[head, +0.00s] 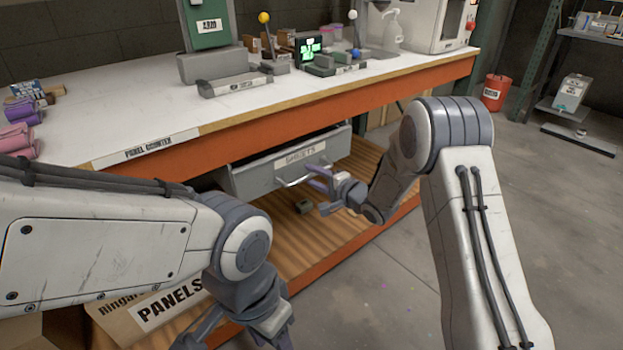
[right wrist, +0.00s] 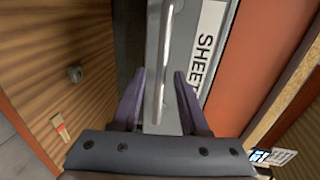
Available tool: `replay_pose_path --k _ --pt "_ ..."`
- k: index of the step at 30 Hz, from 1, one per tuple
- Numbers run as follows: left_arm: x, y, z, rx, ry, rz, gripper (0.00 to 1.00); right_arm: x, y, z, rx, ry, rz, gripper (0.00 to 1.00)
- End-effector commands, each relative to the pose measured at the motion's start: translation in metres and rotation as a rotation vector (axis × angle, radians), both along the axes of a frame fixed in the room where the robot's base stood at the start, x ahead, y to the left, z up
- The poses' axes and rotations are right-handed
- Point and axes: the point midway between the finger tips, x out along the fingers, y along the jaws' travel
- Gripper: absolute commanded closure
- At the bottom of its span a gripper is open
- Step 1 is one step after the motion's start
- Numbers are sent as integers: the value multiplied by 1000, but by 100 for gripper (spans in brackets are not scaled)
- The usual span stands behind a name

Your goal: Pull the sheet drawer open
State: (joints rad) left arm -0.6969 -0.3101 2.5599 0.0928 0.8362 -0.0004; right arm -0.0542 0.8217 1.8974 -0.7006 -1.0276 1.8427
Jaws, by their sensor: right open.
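The grey sheet drawer (head: 250,180) hangs under the front edge of the counter, with a "SHEETS" label on its front. Its pale bar handle (head: 295,180) sticks out below the label. My right gripper (head: 319,192) is open at the right end of the handle. In the right wrist view, the handle (right wrist: 163,70) runs between the two fingers of my right gripper (right wrist: 160,78), with gaps on both sides. I see no grip on it. My left gripper (head: 240,330) is low in the foreground, apart from the drawer, with its fingers spread and empty.
The white-topped counter (head: 110,105) with an orange front beam (head: 400,97) stands above the drawer. A wooden lower shelf (head: 345,215) lies below, with a small dark object (head: 304,206) and a box labelled "PANELS" (head: 140,325). Open floor (head: 560,220) lies to the right.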

Motion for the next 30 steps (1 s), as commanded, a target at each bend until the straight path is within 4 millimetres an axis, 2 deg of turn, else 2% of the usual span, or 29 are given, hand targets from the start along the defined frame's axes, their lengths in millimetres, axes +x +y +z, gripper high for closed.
replay_pose_path --k 5,12,13,16,17,30 --pt "0 0 -3 0 0 0 50 9 7 -2 1 -1 0 56" --pt "0 0 -3 0 0 0 50 9 7 -2 0 0 0 56" --pt "0 0 -3 0 0 0 50 9 7 -2 0 0 0 60" --pt "0 0 -3 0 0 0 50 9 7 -2 0 0 0 98" --pt "0 0 -3 0 0 0 50 9 7 -2 0 0 0 100" --pt "0 0 -3 0 0 0 50 9 7 -2 0 0 0 100"
